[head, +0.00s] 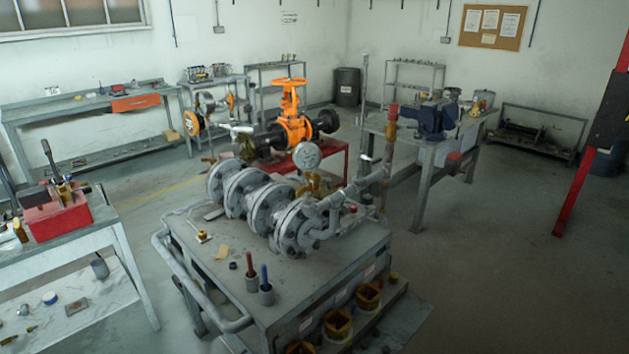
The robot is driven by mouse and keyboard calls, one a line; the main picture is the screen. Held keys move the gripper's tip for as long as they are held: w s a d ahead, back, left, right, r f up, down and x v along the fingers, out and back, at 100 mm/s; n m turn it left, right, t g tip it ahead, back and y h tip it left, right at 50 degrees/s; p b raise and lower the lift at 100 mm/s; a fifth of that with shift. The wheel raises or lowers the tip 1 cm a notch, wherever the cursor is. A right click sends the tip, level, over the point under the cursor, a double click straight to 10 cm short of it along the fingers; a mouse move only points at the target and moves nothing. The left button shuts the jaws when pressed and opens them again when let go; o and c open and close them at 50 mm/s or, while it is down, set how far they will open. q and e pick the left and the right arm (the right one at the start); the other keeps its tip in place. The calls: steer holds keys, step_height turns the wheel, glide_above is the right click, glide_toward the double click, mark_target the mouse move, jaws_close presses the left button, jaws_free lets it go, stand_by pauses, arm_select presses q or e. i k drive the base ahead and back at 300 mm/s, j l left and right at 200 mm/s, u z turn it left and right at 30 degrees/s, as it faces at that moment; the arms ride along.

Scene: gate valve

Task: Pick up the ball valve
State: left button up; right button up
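No part labelled as the ball valve can be told for sure in the head view. A small brass fitting with an upright dark lever (62,186) is at the red box (57,217) on the left table; it may be a ball valve. A yellow brass valve body (314,184) sits behind the grey flanges on the central bench, partly hidden by pipework. A large orange gate valve (294,127) with a handwheel stands on black flanged pipe behind it. Neither of my grippers is in view.
The central bench (205,268) carries grey flanged pipe (265,207) and blue- and red-handled tools (258,280). A blue machine (434,118) stands on a table at right. Floor is clear right of the bench.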

mark_target(314, 177)
steer(key=i+l+z, duration=0.85)
steer(key=i+z, duration=0.45)
steer(key=i, duration=0.15)
steer(key=i+l+u, duration=0.1)
steer(key=i+u, duration=0.3)
steer(key=i+l+u, duration=0.15)
steer(key=u, duration=0.25)
steer(key=i, duration=0.1)
